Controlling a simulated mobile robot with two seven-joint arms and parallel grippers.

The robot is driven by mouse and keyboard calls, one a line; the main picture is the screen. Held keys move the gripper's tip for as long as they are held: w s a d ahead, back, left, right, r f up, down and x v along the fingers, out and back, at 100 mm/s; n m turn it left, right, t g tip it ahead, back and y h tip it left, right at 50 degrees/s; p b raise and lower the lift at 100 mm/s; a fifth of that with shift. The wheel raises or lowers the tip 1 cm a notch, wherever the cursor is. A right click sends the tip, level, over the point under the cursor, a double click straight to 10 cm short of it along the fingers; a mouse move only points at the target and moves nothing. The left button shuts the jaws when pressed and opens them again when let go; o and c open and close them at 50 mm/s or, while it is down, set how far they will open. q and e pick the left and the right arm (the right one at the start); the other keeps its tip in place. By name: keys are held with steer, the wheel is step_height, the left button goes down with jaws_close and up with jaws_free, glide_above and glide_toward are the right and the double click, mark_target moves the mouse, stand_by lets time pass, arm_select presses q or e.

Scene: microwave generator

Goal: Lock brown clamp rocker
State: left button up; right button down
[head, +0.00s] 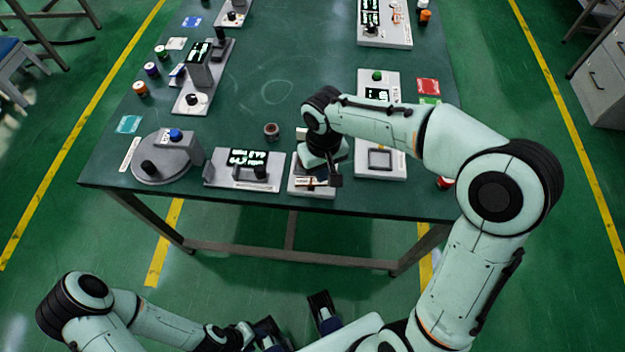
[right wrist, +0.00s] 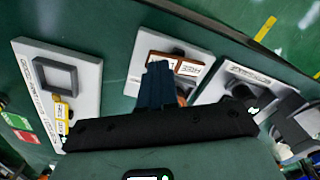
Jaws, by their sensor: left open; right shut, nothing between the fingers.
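The brown clamp (right wrist: 190,67) shows in the right wrist view as a brown frame with white labels on a pale base plate. My shut, empty right gripper (right wrist: 158,72) is in front of it and hides part of it; contact cannot be told. In the head view, the clamp's base plate (head: 311,191) is at the table's front edge, mostly covered by my right gripper (head: 318,180). The rocker's position cannot be made out. My left gripper (head: 294,318) is open and empty, low in front of the table.
A panel with a lit display (head: 243,169) stands left of the clamp. A plate with a square frame (head: 380,159) stands to its right. A round grey device with a blue knob (head: 160,160) is at the front left. A small brown jar (head: 271,130) stands behind.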

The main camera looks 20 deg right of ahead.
arm_select(q)
steer(key=shift+s+f+b, duration=0.2)
steer(key=shift+f+b, duration=0.5)
steer(key=shift+f, duration=0.05)
arm_select(e)
steer(key=shift+f, duration=1.05)
steer(key=shift+r+p, duration=2.75)
steer(key=shift+r, duration=0.85)
arm_select(q)
steer(key=r, duration=0.2)
steer(key=w+r, duration=0.1)
steer(key=r, duration=0.2)
steer(key=shift+w+r, duration=0.3)
steer(key=shift+w, duration=0.1)
arm_select(e)
steer(key=shift+f, duration=0.1)
